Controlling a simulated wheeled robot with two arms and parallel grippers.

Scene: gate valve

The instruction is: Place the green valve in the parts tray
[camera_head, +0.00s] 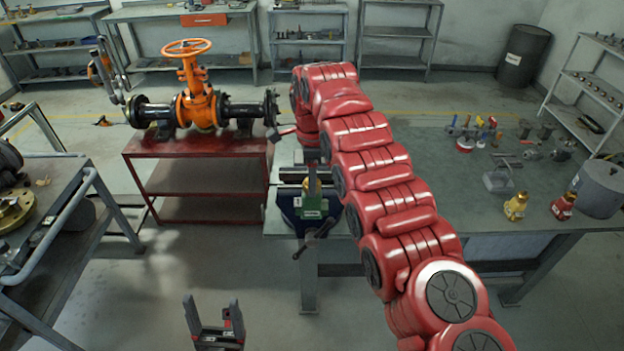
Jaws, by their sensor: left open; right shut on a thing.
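The green valve (312,206) shows as a green body with a brass-coloured part above it, at the blue bench vise (290,212) on the near left edge of the workbench. My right gripper (313,173) points down at the valve from above and is shut on it. My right arm hides part of the valve's surroundings, and I cannot tell whether the vise jaws still touch it. My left gripper (214,312) is open and empty, low in the picture, over the floor and away from the bench. I cannot clearly make out the parts tray.
A yellow valve (515,206), a red valve (563,206) and a grey canister (599,188) stand on the workbench (440,150) at the right. A small grey object (498,180) and loose tools lie behind them. An orange gate valve (199,105) on black pipe stands on a red stand (200,148).

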